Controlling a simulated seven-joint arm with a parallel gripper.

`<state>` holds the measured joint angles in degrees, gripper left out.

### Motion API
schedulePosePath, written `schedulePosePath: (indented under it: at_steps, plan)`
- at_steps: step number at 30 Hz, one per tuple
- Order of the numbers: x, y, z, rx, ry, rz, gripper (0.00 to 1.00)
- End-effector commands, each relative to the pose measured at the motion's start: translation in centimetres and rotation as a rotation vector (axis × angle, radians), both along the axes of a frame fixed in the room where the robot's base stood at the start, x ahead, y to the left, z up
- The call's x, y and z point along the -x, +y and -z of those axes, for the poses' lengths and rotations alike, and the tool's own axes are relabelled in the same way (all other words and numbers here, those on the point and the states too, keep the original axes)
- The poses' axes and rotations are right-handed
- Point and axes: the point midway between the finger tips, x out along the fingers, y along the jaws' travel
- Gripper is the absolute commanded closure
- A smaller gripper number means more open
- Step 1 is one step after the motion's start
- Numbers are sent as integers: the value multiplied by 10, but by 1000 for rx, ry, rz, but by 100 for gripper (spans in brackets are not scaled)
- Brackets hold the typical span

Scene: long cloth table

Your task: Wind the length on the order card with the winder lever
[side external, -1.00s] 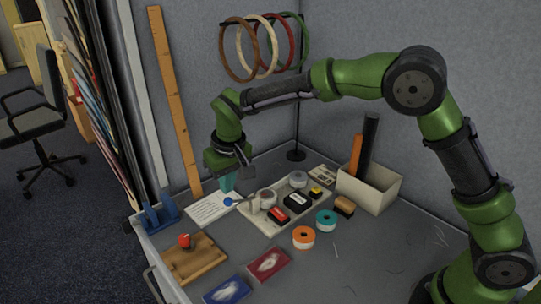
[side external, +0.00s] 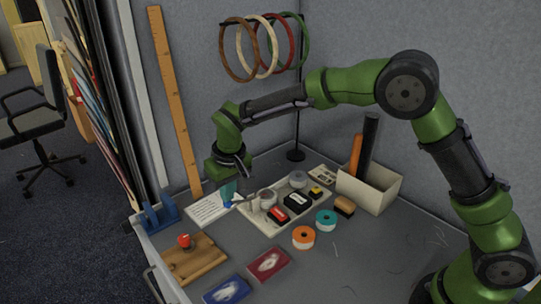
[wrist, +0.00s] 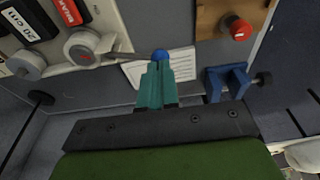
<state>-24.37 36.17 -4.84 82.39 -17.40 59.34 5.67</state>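The winder lever (wrist: 120,57) is a thin grey arm running from a round grey hub (wrist: 82,48) on the cream panel (wrist: 115,18) to a blue ball knob (wrist: 160,54). The knob also shows in the side view (side external: 229,204). My gripper (wrist: 157,68) has its teal fingers close together at the knob, which shows at their tips; they look shut on it. In the side view my gripper (side external: 228,192) points down over the panel's left end. The white order card (wrist: 180,68) lies behind the fingers, partly hidden; its print is too small to read.
A wooden board with a red button (side external: 184,241) and a blue clamp-like piece (side external: 160,214) stand to the left. Orange (side external: 303,238) and teal (side external: 326,220) rolls, red and blue packets lie in front. A cream bin (side external: 370,190) stands right. Front right is mostly clear.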

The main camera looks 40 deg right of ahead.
Motion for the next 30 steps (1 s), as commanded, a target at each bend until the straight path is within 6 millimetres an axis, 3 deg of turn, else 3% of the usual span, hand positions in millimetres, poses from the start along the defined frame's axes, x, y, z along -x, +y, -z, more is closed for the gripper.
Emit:
schedulePosePath:
  at_steps: [6,17,30]
  plan:
    - [0,3,13,2,3,-1,100]
    - [0,3,15,2,2,0,100]
    - [1,5,31,3,3,1,100]
